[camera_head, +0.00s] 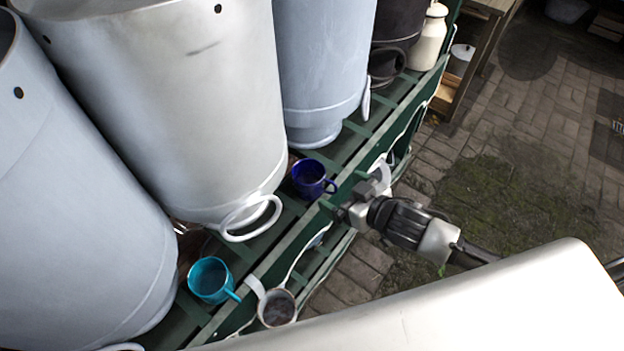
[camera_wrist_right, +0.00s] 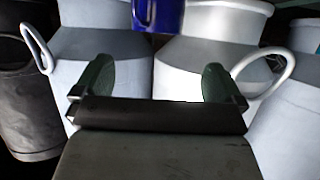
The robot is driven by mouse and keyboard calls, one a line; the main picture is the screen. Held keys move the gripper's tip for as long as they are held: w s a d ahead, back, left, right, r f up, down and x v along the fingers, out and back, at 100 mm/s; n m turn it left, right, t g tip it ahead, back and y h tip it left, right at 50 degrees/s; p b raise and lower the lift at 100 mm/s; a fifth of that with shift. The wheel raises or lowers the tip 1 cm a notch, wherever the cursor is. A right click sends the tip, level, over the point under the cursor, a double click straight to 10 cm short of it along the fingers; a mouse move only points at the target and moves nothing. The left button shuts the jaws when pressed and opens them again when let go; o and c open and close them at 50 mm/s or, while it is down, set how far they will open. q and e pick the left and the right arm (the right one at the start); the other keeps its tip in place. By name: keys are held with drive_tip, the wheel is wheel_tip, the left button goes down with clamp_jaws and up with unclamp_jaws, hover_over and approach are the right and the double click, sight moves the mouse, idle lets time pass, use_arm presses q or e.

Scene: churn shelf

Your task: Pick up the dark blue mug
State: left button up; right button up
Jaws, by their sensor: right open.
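The dark blue mug (camera_head: 308,177) stands on the green slatted shelf (camera_head: 345,150) in front of the large churns, its handle pointing right. My right gripper (camera_head: 345,212) is just to the right of and below the mug in the head view, apart from it. In the right wrist view the open gripper (camera_wrist_right: 158,85) has two dark green finger pads with nothing between them. The mug's lower part shows in the right wrist view (camera_wrist_right: 158,15) at the top, beyond the fingers. My left gripper is not in view.
Large pale churns (camera_head: 170,100) stand close behind the mug. A teal mug (camera_head: 209,279) stands on the shelf at lower left, and a grey mug (camera_head: 277,307) hangs or sits near the shelf edge. A cream churn (camera_head: 428,40) stands at the far end. Paved floor (camera_head: 480,130) lies open to the right.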

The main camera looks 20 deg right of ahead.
drive_tip(key=shift+p+x, duration=0.7)
drive_tip(key=shift+x, duration=4.4)
drive_tip(key=shift+d+r, duration=0.1)
drive_tip(key=shift+c, duration=0.3)
drive_tip(key=c, duration=0.7)
drive_tip(key=shift+c, duration=0.5)
drive_tip(key=shift+r, duration=0.1)
